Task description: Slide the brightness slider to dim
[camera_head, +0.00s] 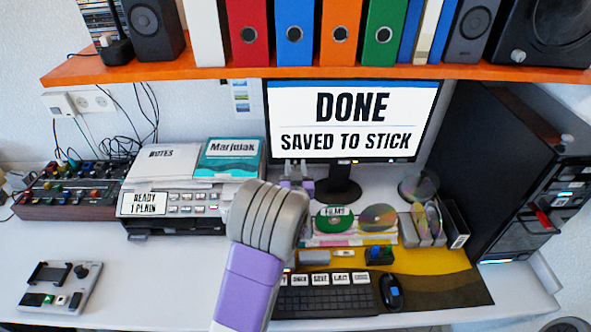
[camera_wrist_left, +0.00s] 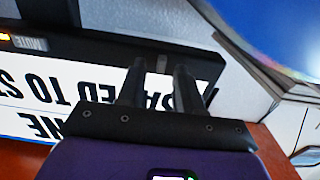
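The monitor (camera_head: 300,97) stands at the back of the desk, its screen reading "DONE SAVED TO STICK". In the left wrist view its dark bottom bezel (camera_wrist_left: 85,48) appears upside down, with a lit MUTE label. A small grey tab (camera_wrist_left: 163,63), perhaps the brightness slider knob, shows on the bezel between my left fingers; I cannot read a label on it. My left gripper (camera_head: 295,168) is at the monitor's lower left edge. In the left wrist view its two fingers (camera_wrist_left: 159,80) are apart. I cannot tell whether they touch the tab. My right gripper is not in view.
The orange shelf (camera_head: 225,73) with binders and speakers runs above the monitor. A printer (camera_head: 170,203) is at left, discs (camera_head: 378,217) and a keyboard (camera_head: 325,300) are below the monitor, and a black computer tower (camera_head: 490,150) is at right.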

